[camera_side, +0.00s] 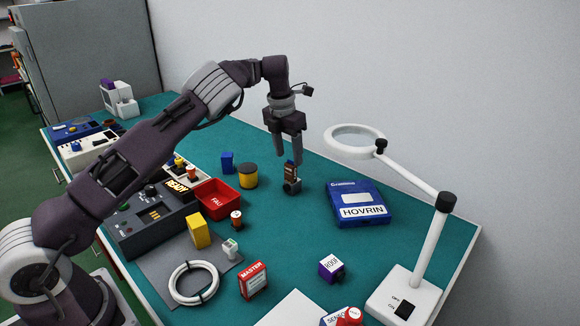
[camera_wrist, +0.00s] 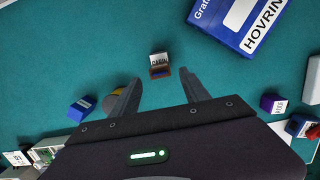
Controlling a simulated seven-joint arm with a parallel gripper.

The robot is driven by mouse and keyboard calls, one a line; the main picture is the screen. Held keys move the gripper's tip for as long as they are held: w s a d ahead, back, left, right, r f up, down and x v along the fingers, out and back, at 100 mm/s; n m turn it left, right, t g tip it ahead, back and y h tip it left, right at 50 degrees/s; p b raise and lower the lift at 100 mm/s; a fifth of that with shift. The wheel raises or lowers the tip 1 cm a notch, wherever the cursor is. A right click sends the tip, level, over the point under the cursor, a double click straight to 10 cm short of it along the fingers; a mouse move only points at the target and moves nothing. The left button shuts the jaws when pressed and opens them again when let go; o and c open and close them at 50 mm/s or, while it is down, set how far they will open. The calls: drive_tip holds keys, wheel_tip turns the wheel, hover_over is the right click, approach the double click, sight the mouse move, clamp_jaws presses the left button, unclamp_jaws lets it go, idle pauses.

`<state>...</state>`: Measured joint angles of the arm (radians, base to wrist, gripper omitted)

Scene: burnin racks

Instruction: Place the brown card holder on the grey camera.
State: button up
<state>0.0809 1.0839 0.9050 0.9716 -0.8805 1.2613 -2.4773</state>
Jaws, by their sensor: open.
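The brown card holder (camera_side: 290,171) has a dark top edge and sits on top of the small grey camera (camera_side: 291,187), which stands on the green mat. In the wrist view the fingertips of my gripper (camera_wrist: 161,75) lie on either side of the holder, with visible gaps and nothing held.
A blue HOVRIN box (camera_side: 357,203) lies right of the camera, near a white magnifier lamp (camera_side: 427,240). A yellow-and-dark cylinder (camera_side: 248,175), blue block (camera_side: 227,162) and red bin (camera_side: 216,199) stand left. The mat in front of the camera is clear.

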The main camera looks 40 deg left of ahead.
wheel_tip(320, 180, up, 6)
drive_tip(key=s, duration=0.1)
drive_tip(key=shift+r, duration=0.2)
drive_tip(key=s+d+r+m+t+h, duration=0.1)
drive_tip(key=s+d+r+m, duration=0.2)
drive_tip(key=s+r+m, duration=0.5)
drive_tip(key=s+d+r+m+t+h, duration=0.1)
drive_tip(key=s+d+r+m, duration=0.2)
drive_tip(key=s+r+m, duration=0.55)
drive_tip(key=s+d+f+m, duration=0.2)
drive_tip(key=s+m, duration=0.4)
drive_tip(key=s, duration=0.2)
drive_tip(key=s+d+f+m+t+y, duration=0.1)
drive_tip(key=s+d+f+m, duration=0.2)
drive_tip(key=s+m, duration=0.4)
drive_tip(key=s+d+f+m+y, duration=0.1)
drive_tip(key=s+d+f+m, duration=0.1)
drive_tip(key=s+m, duration=0.4)
drive_tip(key=s, duration=0.4)
drive_tip(key=shift+s+d+f+t, duration=0.25)
drive_tip(key=shift+d+f+t, duration=0.05)
drive_tip(key=shift+f+t, duration=0.1)
